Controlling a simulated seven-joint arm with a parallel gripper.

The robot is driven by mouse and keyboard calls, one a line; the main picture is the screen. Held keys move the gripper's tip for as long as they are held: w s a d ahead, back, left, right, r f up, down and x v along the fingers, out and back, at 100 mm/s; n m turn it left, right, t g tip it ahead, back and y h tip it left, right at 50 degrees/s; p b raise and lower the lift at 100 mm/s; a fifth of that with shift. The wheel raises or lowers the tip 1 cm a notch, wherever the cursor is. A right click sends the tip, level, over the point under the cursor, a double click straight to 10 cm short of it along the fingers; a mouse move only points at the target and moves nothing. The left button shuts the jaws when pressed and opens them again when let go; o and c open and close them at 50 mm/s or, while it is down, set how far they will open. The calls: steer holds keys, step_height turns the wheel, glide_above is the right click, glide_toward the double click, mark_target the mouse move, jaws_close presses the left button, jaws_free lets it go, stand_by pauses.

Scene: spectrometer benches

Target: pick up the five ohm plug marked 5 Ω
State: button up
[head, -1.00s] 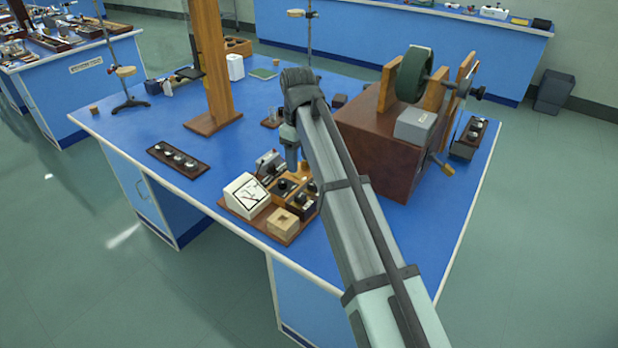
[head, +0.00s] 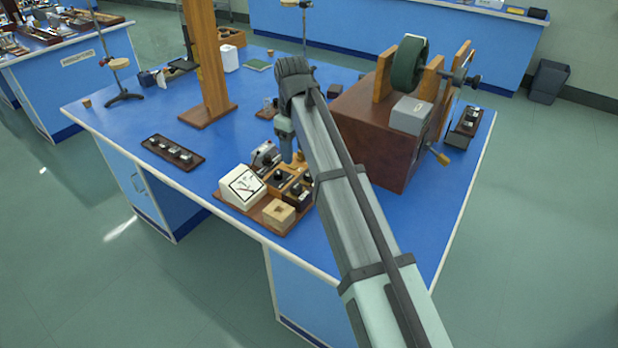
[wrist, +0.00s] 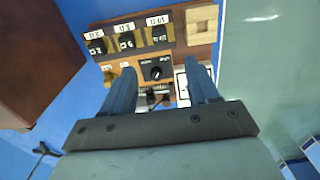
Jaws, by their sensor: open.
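Three dark plugs stand in a row behind white labels in the wrist view, where the lettering is upside down and small. The middle one (wrist: 128,41) looks like the plug marked 5 Ω, though I cannot read it surely. Its neighbours are a plug on the left (wrist: 97,46) and one marked 10 Ω on the right (wrist: 158,35). My gripper (wrist: 162,72) is open and empty, its fingers apart, with the plug row beyond the fingertips. In the head view my gripper (head: 291,158) hangs over the back of the wooden instrument board, and the arm hides part of it.
The board carries a white meter (head: 242,186), a pale wooden block (head: 279,213) and a black knob (wrist: 155,71). A large brown box (head: 380,135) with a green wheel stands close on the right. Another strip of knobs (head: 173,153) lies left on clear blue benchtop.

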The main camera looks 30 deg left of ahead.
steer(key=w, duration=0.7)
glide_toward(309, 178)
steer(key=shift+w+a+f, duration=0.35)
steer(key=shift+w+f, duration=0.5)
steer(key=shift+s+a+f, duration=0.1)
steer(key=shift+s+f, duration=0.05)
steer(key=shift+f, duration=3.15)
jaws_close()
steer(key=shift+r, duration=0.15)
